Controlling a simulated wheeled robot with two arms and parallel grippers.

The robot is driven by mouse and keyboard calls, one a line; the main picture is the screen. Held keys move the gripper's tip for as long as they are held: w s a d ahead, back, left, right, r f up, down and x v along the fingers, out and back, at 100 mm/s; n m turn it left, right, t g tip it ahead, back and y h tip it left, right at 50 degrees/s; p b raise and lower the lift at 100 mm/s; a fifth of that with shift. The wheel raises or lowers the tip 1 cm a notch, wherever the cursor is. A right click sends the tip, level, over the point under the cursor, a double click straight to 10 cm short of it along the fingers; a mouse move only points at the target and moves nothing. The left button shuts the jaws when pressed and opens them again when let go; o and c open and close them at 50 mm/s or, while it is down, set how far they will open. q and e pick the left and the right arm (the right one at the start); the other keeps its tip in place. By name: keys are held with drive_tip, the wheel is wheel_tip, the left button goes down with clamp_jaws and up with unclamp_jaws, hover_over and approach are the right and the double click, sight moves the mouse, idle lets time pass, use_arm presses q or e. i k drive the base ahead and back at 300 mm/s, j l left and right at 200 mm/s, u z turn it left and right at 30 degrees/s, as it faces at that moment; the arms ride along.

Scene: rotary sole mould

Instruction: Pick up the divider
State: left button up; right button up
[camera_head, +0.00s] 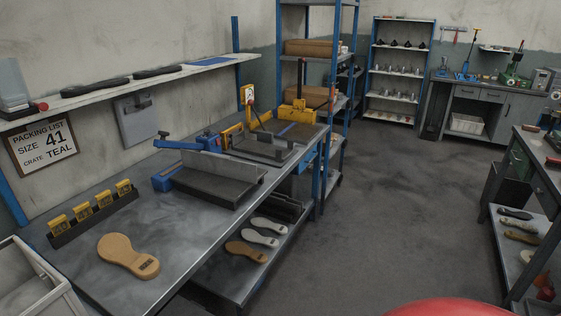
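Several small yellow tabs with dark markings (103,198) stand upright in a row in a dark rack (70,236) on the left workbench. They may be dividers, but their markings are too small to read and I cannot tell which thing is the divider. A grey angled plate (222,177) stands on a dark base with a blue block at its left, farther back on the same bench. Neither of my grippers is in view.
A tan sole (128,256) lies on the workbench (185,235), with a pale crate (38,290) at lower left. A wall sign (43,143) reads packing list, size 41, crate teal. Soles lie on a lower shelf (235,283). The middle floor (385,200) is clear.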

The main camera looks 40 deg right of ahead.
sight(223, 165)
drive_tip(key=z, duration=0.85)
drive_tip(key=u, duration=3.05)
drive_tip(key=z, duration=0.85)
drive_tip(key=l+z, duration=0.25)
drive_tip(key=z, duration=0.15)
drive_tip(key=l+z, duration=0.2)
drive_tip(key=z, duration=0.15)
drive_tip(key=l+z, duration=0.25)
drive_tip(key=z, duration=0.15)
drive_tip(key=i+l+z, duration=0.15)
drive_tip(key=z, duration=0.2)
